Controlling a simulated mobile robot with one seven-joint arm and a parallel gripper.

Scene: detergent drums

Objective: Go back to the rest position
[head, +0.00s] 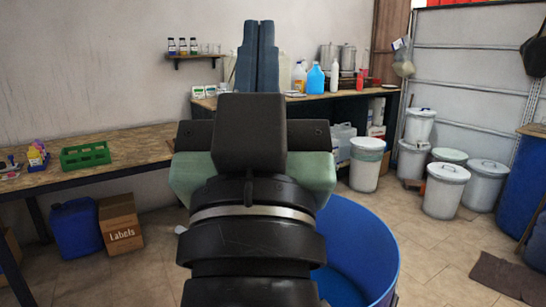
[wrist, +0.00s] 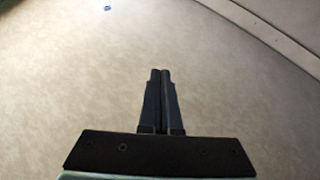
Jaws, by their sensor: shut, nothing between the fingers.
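My gripper (head: 259,24) stands upright in the middle of the head view, raised above the blue drum. Its two dark fingers are together with nothing between them. In the wrist view my gripper (wrist: 161,72) also shows with its fingers side by side, against a plain pale surface. The wrist and the arm's end hide the middle of the scene in the head view, including part of the drum and of the back bench.
An open blue drum (head: 375,245) stands close behind my arm at right. A wooden bench (head: 100,165) with a green crate (head: 85,156) runs along the left. White lidded buckets (head: 446,188) stand at right. A "Labels" box (head: 121,223) sits on the floor, which is open at front right.

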